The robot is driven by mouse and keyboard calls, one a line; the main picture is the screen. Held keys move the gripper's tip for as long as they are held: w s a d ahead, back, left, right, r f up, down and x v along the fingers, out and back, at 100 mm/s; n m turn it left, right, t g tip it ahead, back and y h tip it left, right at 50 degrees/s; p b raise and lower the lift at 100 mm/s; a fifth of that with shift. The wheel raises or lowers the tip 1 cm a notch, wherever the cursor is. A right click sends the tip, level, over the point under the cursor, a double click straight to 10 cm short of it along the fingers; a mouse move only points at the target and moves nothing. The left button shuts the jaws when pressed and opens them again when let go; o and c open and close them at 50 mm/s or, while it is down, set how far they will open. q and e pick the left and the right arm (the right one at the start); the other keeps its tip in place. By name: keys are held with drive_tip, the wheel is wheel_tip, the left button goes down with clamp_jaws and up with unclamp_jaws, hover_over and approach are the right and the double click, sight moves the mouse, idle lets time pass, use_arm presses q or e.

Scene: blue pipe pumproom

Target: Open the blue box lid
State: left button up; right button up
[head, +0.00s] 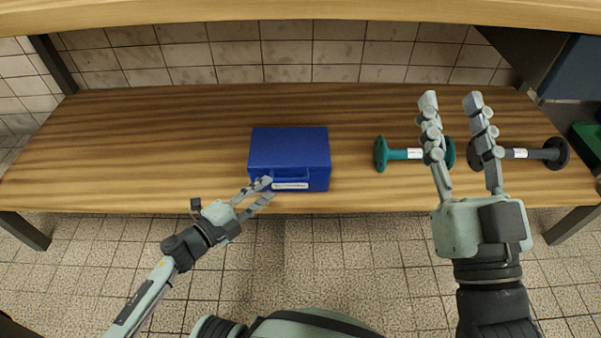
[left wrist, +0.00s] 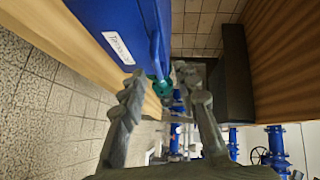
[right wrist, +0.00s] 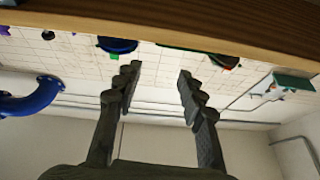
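The blue box (head: 289,149) stands on the wooden shelf with its lid shut. Its handle and a white label (head: 290,186) are on the front face. My left gripper (head: 268,188) is at the front left of the box, close to the handle and label, with its fingers apart. In the left wrist view the box (left wrist: 118,22) is at the top, with the handle (left wrist: 155,50) just beyond the fingertips; I see nothing between the fingers. Whether a finger touches the box I cannot tell. My right gripper (head: 451,99) is raised, open and empty.
A teal flanged pipe piece (head: 396,154) and a dark flanged piece (head: 540,153) lie on the shelf (head: 130,140) right of the box. The shelf left of the box is clear. An upper wooden shelf (head: 300,10) runs above.

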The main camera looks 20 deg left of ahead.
sight(290, 180)
use_arm(q)
drive_tip(key=shift+m+g+h, duration=0.3)
drive_tip(key=shift+m+h, duration=0.3)
drive_tip(key=shift+m, duration=0.1)
drive_tip(key=shift+s+d+f+b+x, duration=0.1)
drive_tip(key=shift+d+b+x, duration=0.05)
drive_tip(key=shift+x, duration=1.25)
drive_tip(key=shift+s+d+f+b+x, duration=0.1)
drive_tip(key=shift+d+b+x, duration=0.1)
drive_tip(key=shift+x, duration=1.2)
drive_tip(key=shift+s+d+b+x, duration=0.1)
drive_tip(key=shift+s+d+x, duration=0.05)
drive_tip(key=shift+x, duration=1.3)
use_arm(e)
drive_tip(key=shift+s+d+r+t+y, duration=0.15)
drive_tip(key=shift+s+r+t, duration=0.2)
drive_tip(key=shift+r, duration=0.3)
drive_tip(key=shift+s+d+r+t+y, duration=0.1)
drive_tip(key=shift+s+r+t, duration=0.3)
drive_tip(key=shift+r, duration=0.3)
drive_tip(key=shift+s+d+r+t+y, duration=0.2)
drive_tip(key=shift+r+t, duration=0.25)
drive_tip(key=shift+r, duration=0.2)
use_arm(q)
clamp_jaws()
